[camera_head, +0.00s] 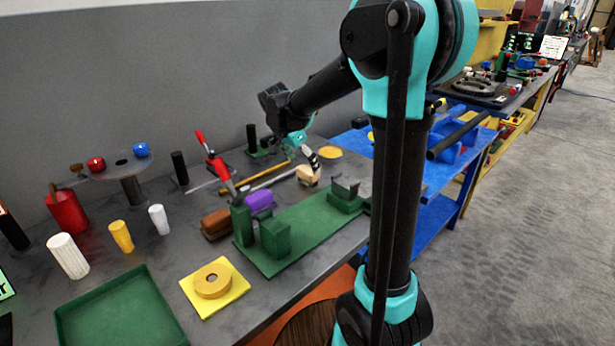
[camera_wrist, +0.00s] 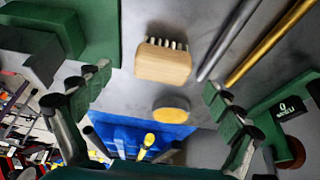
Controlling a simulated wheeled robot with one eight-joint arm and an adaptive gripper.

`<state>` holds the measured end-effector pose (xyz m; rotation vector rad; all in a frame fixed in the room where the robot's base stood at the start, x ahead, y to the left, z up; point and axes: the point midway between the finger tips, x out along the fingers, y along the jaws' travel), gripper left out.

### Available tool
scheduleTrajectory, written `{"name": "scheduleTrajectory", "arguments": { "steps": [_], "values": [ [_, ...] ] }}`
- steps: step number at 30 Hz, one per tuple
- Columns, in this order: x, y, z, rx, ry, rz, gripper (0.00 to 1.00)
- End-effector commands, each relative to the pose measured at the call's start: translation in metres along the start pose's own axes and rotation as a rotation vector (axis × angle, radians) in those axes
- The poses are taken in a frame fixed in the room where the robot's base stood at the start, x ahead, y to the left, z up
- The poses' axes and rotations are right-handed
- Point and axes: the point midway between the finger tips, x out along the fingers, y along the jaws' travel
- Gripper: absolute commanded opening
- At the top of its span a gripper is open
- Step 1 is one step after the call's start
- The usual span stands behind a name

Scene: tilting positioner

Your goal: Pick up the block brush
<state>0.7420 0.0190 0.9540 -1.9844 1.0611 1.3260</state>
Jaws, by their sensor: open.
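The block brush (camera_wrist: 163,64) is a pale wooden block with a row of light bristles along one side. In the wrist view it lies on the grey bench, centred a little above the middle. In the head view it is a small tan block (camera_head: 307,176) just below my gripper (camera_head: 306,152). My gripper's two green and black fingers (camera_wrist: 157,85) are spread wide on either side of the brush in the wrist view. They are open and hold nothing. The brush appears apart from both fingers.
A yellow disc (camera_wrist: 171,109) lies close to the brush. Grey and gold rods (camera_wrist: 268,45) lie beside it. A blue table (camera_head: 432,184) adjoins the bench.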

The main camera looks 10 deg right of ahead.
Motion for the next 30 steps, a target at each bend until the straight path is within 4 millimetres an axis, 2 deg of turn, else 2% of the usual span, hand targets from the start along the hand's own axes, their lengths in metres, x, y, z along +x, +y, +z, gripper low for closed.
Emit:
{"name": "scheduleTrajectory", "arguments": {
  "steps": [9, 12, 20, 30],
  "values": [
    [0.040, -0.004, -0.007, 0.001, 0.000, -0.001, 0.93],
    [0.048, -0.005, -0.006, 0.000, 0.000, -0.001, 0.93],
    [0.051, -0.004, -0.006, 0.000, 0.000, -0.001, 0.93],
    [0.051, -0.004, -0.006, 0.000, 0.000, 0.000, 0.53]
  ]
}}
